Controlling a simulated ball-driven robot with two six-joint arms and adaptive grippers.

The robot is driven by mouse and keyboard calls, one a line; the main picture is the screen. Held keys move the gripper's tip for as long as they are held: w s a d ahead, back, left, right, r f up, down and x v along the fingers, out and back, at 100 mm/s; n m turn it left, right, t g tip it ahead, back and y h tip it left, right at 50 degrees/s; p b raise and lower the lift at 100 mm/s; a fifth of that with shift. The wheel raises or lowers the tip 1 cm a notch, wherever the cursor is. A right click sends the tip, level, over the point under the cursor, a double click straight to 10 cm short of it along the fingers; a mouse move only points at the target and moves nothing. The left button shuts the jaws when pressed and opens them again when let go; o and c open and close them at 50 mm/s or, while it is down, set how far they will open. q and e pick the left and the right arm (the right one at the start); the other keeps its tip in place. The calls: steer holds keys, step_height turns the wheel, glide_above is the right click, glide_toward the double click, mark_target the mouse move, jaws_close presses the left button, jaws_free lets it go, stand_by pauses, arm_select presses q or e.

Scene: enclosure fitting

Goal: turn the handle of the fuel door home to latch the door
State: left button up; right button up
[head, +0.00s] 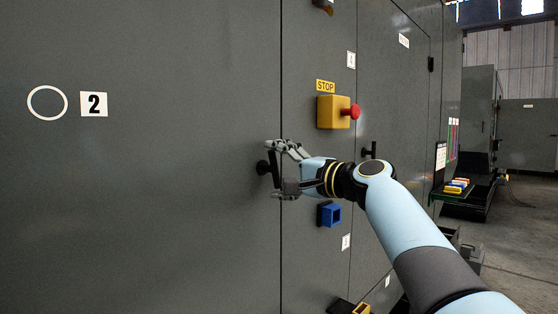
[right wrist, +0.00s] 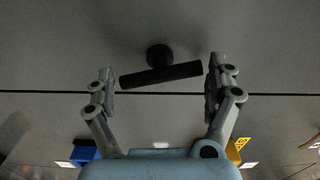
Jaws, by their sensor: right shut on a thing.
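The black T-shaped handle (head: 275,169) sits on the grey door (head: 180,200), just left of a vertical seam. My right gripper (head: 273,171) reaches it from the right, with one finger above the bar and one below. In the right wrist view the handle's bar (right wrist: 161,75) lies between the two fingers (right wrist: 160,84), end to end, slightly tilted, its right end higher. The right gripper is shut on the bar's ends, though a small gap seems to show at the left finger. The handle's round base is in plain sight there. My left gripper is not in view.
A yellow stop box (head: 333,112) with a red button sticks out above my right gripper. A blue socket (head: 328,214) juts out below it. Another black handle (head: 370,152) stands further right. A label "2" (head: 94,104) and a white ring (head: 47,103) mark the left panel.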

steer(key=shift+s+f+m+p, duration=0.1)
steer(key=shift+f+m+p, duration=0.25)
steer(key=shift+m, duration=0.3)
steer(key=shift+s+f+m+p, duration=0.1)
steer(key=shift+f+m+p, duration=0.05)
steer(key=shift+m+p, duration=0.4)
steer(key=shift+m, duration=0.3)
steer(key=shift+f, duration=0.1)
steer(key=o, duration=0.8)
steer(key=shift+o, duration=0.3)
steer(key=shift+w+a, duration=0.1)
steer(key=shift+w, duration=0.05)
steer(key=shift+d, duration=0.2)
steer(key=v, duration=1.1)
steer(key=shift+s+d+r, duration=0.15)
steer(key=shift+s+r, duration=0.1)
steer(key=shift+s, duration=0.1)
